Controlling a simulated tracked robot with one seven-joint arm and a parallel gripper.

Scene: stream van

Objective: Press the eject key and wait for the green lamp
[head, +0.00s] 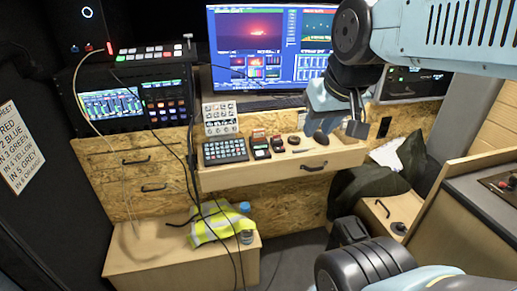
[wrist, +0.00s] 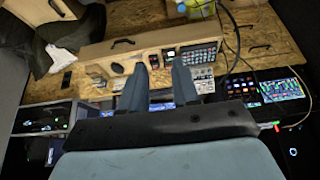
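My gripper (head: 337,122) hangs above the right part of the pull-out shelf in the head view, in front of the screens. In the wrist view its two dark fingers (wrist: 160,78) stand apart with nothing held between them. I cannot pick out an eject key by its label. A keypad (head: 225,150) with rows of light keys lies on the shelf, left of my gripper; it also shows in the wrist view (wrist: 200,55). A switcher (head: 150,53) at the upper left has red, white and green lit keys. I cannot identify the green lamp for certain.
Small dark devices (head: 277,143) lie on the shelf (head: 285,175) beside the keypad. Screens (head: 270,50) stand behind it. A rack unit (head: 415,83) is at the right. Dark cables (head: 195,165) hang at the left. A yellow vest (head: 220,222) and bottle (head: 246,222) are on the low box.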

